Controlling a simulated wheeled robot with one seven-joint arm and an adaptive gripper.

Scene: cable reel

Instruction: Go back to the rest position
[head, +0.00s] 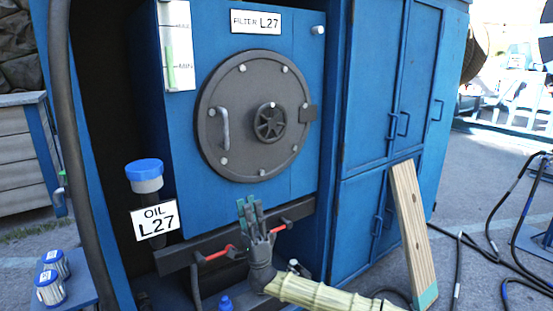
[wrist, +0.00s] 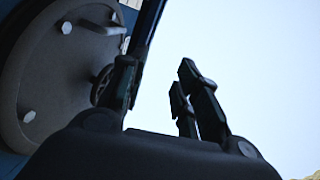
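My gripper (head: 251,212) points upward in the head view, in front of the lower edge of the blue filter cabinet (head: 180,110). Its fingers stand apart in the wrist view (wrist: 158,90), with only sky between them, so it is open and empty. My arm reaches in from the bottom right. The round grey filter cover (head: 240,85) with its handwheel (head: 270,122) is above the gripper and looks closed. The cover also shows at the left of the wrist view (wrist: 50,75).
A blue-capped oil filler (head: 145,174) and a bar with red handles (head: 215,254) are near the gripper. A wooden plank (head: 413,235) leans against the blue lockers (head: 385,120). Small canisters (head: 50,287) stand at lower left. Black hoses (head: 490,235) lie on the ground at right.

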